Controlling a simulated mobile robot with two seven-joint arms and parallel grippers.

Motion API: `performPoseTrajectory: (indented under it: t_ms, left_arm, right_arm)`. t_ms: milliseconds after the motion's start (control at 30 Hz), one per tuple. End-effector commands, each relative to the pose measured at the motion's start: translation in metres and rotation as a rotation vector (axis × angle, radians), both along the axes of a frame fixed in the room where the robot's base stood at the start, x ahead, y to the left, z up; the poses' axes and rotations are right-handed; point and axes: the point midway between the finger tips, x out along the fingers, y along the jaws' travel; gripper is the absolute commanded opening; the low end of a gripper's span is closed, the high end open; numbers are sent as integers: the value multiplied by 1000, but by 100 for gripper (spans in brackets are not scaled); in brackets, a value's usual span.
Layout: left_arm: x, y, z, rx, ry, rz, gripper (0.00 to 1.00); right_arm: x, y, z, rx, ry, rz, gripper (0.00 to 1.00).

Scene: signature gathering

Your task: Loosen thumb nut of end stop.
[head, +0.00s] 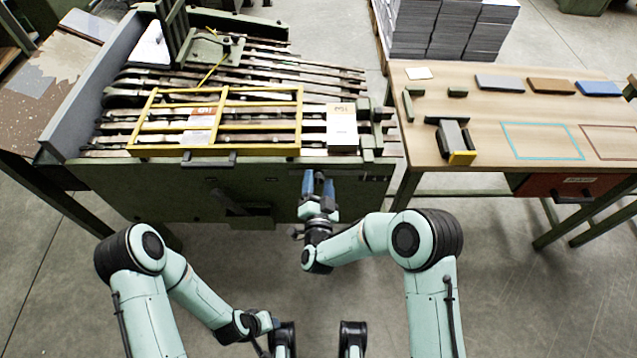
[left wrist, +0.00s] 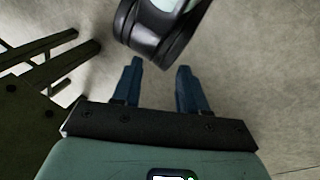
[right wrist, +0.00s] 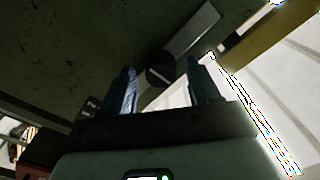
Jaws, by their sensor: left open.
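My right gripper (head: 318,180) is in front of the green machine, below the white block at its front right corner. In the right wrist view its fingers (right wrist: 162,82) are apart, with a dark round knob (right wrist: 160,70) ahead between them beside a grey metal plate (right wrist: 193,32). I cannot tell for sure whether this knob is the end stop's thumb nut, or whether the fingers touch it. My left gripper (head: 268,322) is low, near my base; its fingers (left wrist: 158,85) are open and empty in the left wrist view.
The machine (head: 150,190) carries a yellow frame (head: 215,153), several metal bars and a white block (head: 342,128). A handle (head: 208,160) sticks out in front. A wooden table (head: 480,105) stands right. Floor in front is clear.

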Motion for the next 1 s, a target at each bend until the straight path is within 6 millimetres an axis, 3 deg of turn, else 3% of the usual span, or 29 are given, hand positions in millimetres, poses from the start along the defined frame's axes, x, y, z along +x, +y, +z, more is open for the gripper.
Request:
performPoseTrajectory:
  t_ms: [267,700,1000]
  left_arm:
    - [-2,-1,2,-2,5,-2,43]
    - [-15,-7,12,-19,39,-16,43]
    - [-17,-8,13,-22,46,-19,43]
  right_arm:
    - [-11,1,0,1,2,3,61]
    - [-104,1,0,0,4,5,61]
    - [-133,0,0,0,1,1,61]
